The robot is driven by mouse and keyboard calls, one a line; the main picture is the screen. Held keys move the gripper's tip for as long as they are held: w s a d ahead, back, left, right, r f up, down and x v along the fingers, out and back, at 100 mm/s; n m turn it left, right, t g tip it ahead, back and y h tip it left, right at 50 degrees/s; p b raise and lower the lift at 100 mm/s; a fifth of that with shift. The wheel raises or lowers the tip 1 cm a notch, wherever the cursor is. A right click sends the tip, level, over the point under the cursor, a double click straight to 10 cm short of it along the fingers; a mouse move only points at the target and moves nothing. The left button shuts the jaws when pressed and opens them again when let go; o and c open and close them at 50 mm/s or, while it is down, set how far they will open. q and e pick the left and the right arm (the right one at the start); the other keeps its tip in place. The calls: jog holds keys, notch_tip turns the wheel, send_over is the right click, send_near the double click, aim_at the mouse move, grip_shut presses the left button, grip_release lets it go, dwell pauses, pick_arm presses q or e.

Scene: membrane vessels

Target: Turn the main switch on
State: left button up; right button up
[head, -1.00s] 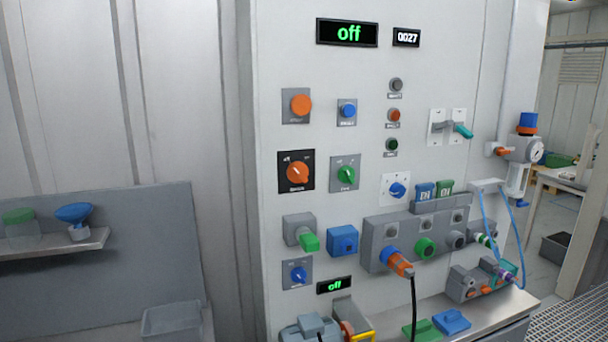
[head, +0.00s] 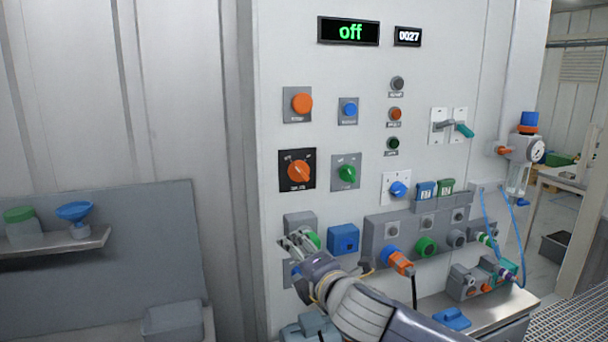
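An orange rotary switch (head: 298,171) on a black plate is on the left of the light grey panel; its label is too small to read. Its pointer tilts toward the upper left. A large display (head: 348,31) at the top reads "off" in green. My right gripper (head: 294,238) is below the orange switch, in front of the grey box with the green part (head: 301,220), partly hiding it. Its fingers look spread apart, with nothing seen between them. Whether it touches the box cannot be told. My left gripper is not in view.
Other controls crowd the panel: an orange button (head: 302,103), a green rotary knob (head: 347,173), a blue knob (head: 398,189) and a blue socket (head: 343,239). An orange plug (head: 398,261) with a cable sticks out at lower right. A shelf (head: 60,249) is at left.

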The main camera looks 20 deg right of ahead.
aim_at(303, 172)
jog(key=w+d+r+n+t+h, duration=0.1)
jog(key=w+d+r+n, duration=0.15)
jog(key=r, duration=0.45)
jog(key=w+d+r+n+t, duration=0.1)
jog(key=d+r+n+t, duration=0.1)
jog(key=d+r, duration=0.3)
jog(key=shift+w+a+r+p, duration=0.3)
jog(key=shift+w+p, duration=0.3)
jog(key=shift+w, duration=1.2)
jog(key=shift+w+a+r+p, duration=0.25)
jog(key=shift+w+p, duration=0.4)
jog(key=shift+w, duration=1.15)
jog(key=shift+w+a+r+p, duration=0.15)
jog(key=shift+w+a+p, duration=0.35)
jog(key=shift+w, duration=1.3)
jog(key=shift+d, duration=0.15)
jog(key=c, duration=1.1)
